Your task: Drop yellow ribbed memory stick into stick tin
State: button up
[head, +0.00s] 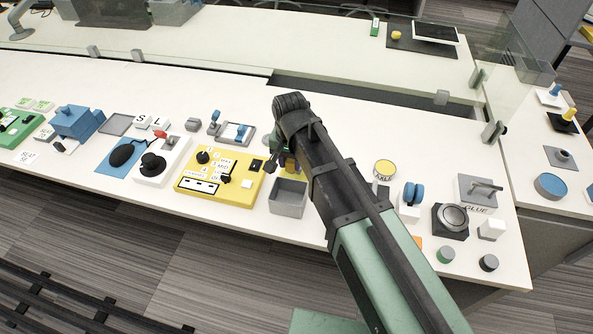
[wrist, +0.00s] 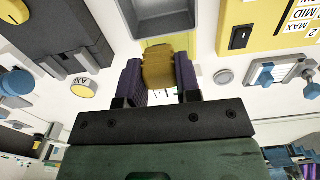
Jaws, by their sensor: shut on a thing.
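My gripper (wrist: 159,78) is shut on the yellow ribbed memory stick (wrist: 158,66), which sits between its two purple-lined fingers. The stick tin, a grey open square box (head: 288,198), stands on the white bench just right of the yellow panel. Its wall also shows in the wrist view (wrist: 165,24), at the top of the picture and beyond the stick. The stick appears beside the tin, not inside it. In the head view my arm hides most of the gripper and the stick. The height of the stick over the bench is hard to tell.
A yellow control panel (head: 220,177) with black knobs stands left of the tin. Right of my arm are a yellow-topped round pad (head: 384,168), a blue-knobbed switch (head: 412,194) and a black block with a round dial (head: 452,220). A glass screen runs behind.

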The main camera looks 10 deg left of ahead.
jog(key=f+b, duration=0.2)
jog(key=s+d+f+b, duration=0.1)
jog(key=f+b, duration=0.1)
jog(key=s+f+b, duration=0.1)
jog(key=f+b, duration=0.1)
jog(key=shift+s+d+f, duration=0.15)
jog(key=shift+d+f, duration=0.1)
jog(key=shift+r, duration=0.1)
jog(key=o, duration=1)
notch_tip(320, 180, up, 11)
jog(key=p, duration=1)
jog(key=shift+p, duration=0.4)
